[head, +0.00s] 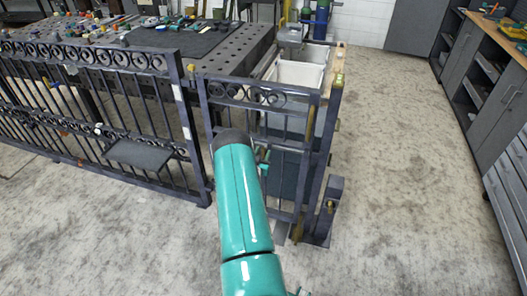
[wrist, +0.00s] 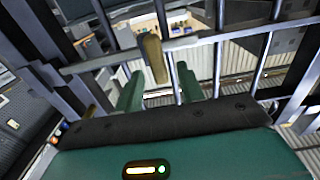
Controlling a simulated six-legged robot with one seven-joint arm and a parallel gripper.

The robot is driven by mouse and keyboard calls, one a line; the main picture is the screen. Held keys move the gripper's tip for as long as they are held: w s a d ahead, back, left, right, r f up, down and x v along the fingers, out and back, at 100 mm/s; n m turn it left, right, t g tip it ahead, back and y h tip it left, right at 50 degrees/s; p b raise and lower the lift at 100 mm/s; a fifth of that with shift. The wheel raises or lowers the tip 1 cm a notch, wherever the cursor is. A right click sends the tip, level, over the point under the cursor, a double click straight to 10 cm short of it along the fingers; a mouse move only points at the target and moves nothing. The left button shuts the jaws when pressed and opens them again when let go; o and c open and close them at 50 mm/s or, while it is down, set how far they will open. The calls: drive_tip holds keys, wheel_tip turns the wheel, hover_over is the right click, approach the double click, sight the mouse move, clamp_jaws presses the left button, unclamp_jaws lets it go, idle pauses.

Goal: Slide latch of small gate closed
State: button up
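The small gate (head: 262,95) is a dark metal frame with scrollwork and upright bars, right of the longer scroll fence. In the wrist view its bars (wrist: 217,60) cross ahead of my gripper (wrist: 160,76). My gripper's two green fingers are apart. A brass latch piece (wrist: 153,58) stands upright in the gap between them, closer to the left finger. I cannot tell whether either finger touches it. In the head view my teal arm hides most of my gripper and the latch area. How far the latch is slid is not clear.
A long scroll fence (head: 90,100) with a small dark shelf (head: 138,154) stands at left. A post with brass fittings (head: 325,212) stands right of the gate. A perforated table (head: 215,55) and a sink (head: 300,72) are behind. Floor (head: 400,160) at right is clear.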

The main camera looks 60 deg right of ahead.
drive_tip(key=shift+w+d, duration=0.2)
drive_tip(key=shift+d, duration=1.05)
clamp_jaws()
drive_tip(key=s, duration=0.6)
drive_tip(key=shift+d, duration=0.45)
drive_tip(key=shift+s, duration=0.1)
unclamp_jaws()
